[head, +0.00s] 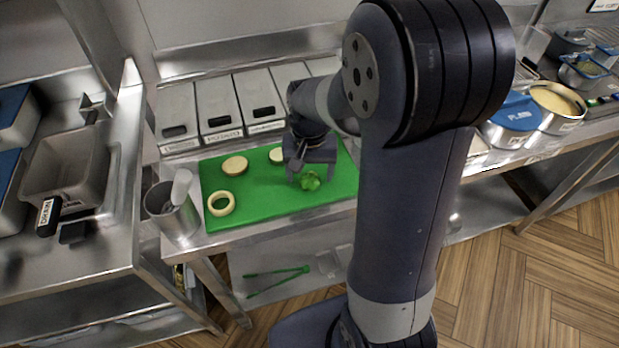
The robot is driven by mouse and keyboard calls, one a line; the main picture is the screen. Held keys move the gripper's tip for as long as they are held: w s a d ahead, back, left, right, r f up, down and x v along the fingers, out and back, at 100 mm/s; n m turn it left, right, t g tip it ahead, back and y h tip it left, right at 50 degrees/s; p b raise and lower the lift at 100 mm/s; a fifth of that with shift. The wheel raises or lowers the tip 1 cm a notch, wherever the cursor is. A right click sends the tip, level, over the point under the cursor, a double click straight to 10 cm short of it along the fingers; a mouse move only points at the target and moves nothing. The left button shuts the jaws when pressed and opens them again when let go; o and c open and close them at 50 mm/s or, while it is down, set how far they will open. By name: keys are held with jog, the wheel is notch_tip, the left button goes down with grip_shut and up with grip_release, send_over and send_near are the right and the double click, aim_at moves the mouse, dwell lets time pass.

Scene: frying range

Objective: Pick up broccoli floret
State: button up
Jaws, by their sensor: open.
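The broccoli floret (310,181) is a small bright green piece on the green cutting board (262,203), right of the board's middle. My gripper (308,178) points down right at the floret, with its fingers around or just above it. The jaws are open. The gripper body hides part of the floret's far side, and I cannot tell whether the fingers touch it.
An onion ring (221,204) and round slices (235,165) lie on the board. A metal cup (172,209) with a utensil stands at its left edge. Lidded bins (217,117) line the back. Green tongs (278,281) lie on the shelf below.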

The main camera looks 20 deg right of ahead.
jog(key=shift+f, duration=0.4)
jog(key=shift+c, duration=0.2)
jog(key=c, duration=0.8)
jog(key=shift+r, duration=0.15)
